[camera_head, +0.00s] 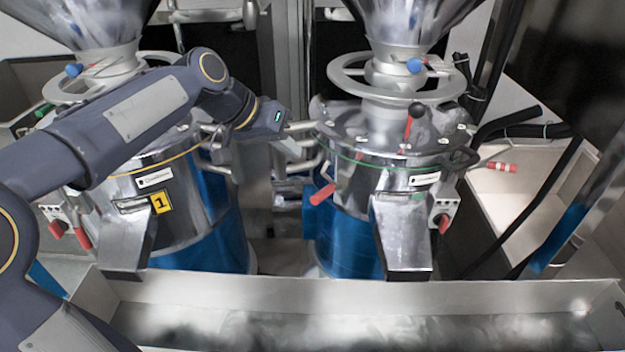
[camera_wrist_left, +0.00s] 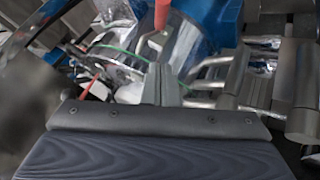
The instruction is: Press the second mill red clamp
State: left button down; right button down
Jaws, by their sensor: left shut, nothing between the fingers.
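The second mill (camera_head: 352,235) is the right-hand steel and blue machine in the head view. Its red clamp (camera_head: 321,194) hangs on the mill's left side, pointing down and left. In the left wrist view the red clamp (camera_wrist_left: 162,14) is at the top centre, just beyond the fingertips. My left gripper (camera_head: 300,128) reaches in from the left, beside the second mill's upper left side, above the clamp. In the left wrist view my left gripper (camera_wrist_left: 166,72) is shut and empty. Contact with the clamp cannot be told. My right gripper is not in view.
The first mill (camera_head: 190,215), marked 1, stands to the left under my arm. A black-knobbed red lever (camera_head: 408,120) stands on the second mill's lid. Steel pipes (camera_wrist_left: 210,85) run close to the right of the fingers. A long metal trough (camera_head: 300,290) spans the front.

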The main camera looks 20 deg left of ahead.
aim_at(328, 192)
pick_arm(q)
jog(key=w+d+f, duration=0.1)
jog(key=d+f, duration=0.3)
jog(key=f, duration=0.4)
jog(key=shift+w+d+f+b, duration=0.15)
jog(key=shift+w+f+b, duration=0.05)
jog(key=shift+w+b, duration=0.2)
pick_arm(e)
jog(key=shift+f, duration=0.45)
pick_arm(q)
jog(key=shift+f, duration=0.1)
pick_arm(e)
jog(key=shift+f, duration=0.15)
